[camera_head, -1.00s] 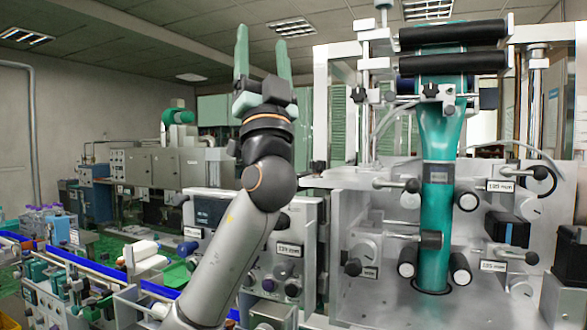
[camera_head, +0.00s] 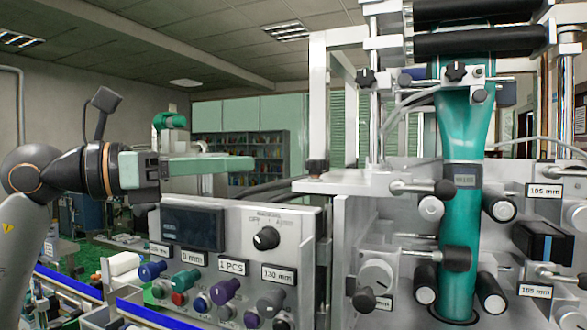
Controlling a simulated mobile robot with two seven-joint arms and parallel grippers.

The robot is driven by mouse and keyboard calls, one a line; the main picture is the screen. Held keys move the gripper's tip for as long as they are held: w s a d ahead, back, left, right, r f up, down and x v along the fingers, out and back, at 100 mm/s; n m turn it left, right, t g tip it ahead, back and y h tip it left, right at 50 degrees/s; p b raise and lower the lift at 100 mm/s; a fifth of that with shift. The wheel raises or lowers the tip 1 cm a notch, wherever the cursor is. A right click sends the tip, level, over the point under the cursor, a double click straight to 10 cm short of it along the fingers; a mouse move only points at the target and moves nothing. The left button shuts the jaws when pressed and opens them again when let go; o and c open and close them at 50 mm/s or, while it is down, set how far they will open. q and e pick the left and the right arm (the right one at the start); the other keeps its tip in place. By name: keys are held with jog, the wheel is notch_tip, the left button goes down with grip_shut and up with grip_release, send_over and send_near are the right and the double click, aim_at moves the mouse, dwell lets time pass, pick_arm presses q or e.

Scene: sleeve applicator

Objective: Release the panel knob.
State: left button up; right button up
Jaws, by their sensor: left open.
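The control panel (camera_head: 225,215) stands left of the sleeve machine, with a dark display at its upper left. A black selector knob (camera_head: 266,238) sits at its upper right, its pointer tilted. Lower down are a blue knob (camera_head: 151,270), a purple knob (camera_head: 225,290) and a dark knob (camera_head: 270,303). My left gripper (camera_head: 246,163) is open and empty, with its pale green fingers pointing right, seen edge-on. In the picture it is just above the panel's top edge and apart from every knob. My right gripper is not in view.
The sleeve machine (camera_head: 350,250) fills the right side, with a teal sleeve (camera_head: 461,230) running down among black rollers and protruding knobs. A blue-edged conveyor (camera_head: 70,283) runs at lower left. Open air lies above the panel.

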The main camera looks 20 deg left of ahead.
aim_at(306, 166)
pick_arm(q)
jog(key=shift+y, duration=0.3)
jog(key=p+x, duration=0.3)
jog(key=x, duration=0.7)
jog(key=shift+w+d+f, duration=0.2)
jog(key=shift+w, duration=0.15)
jog(key=shift+w+d+f, duration=0.1)
jog(key=shift+w+d, duration=0.4)
jog(key=shift+w, duration=0.05)
jog(key=shift+c, duration=0.2)
grip_shut()
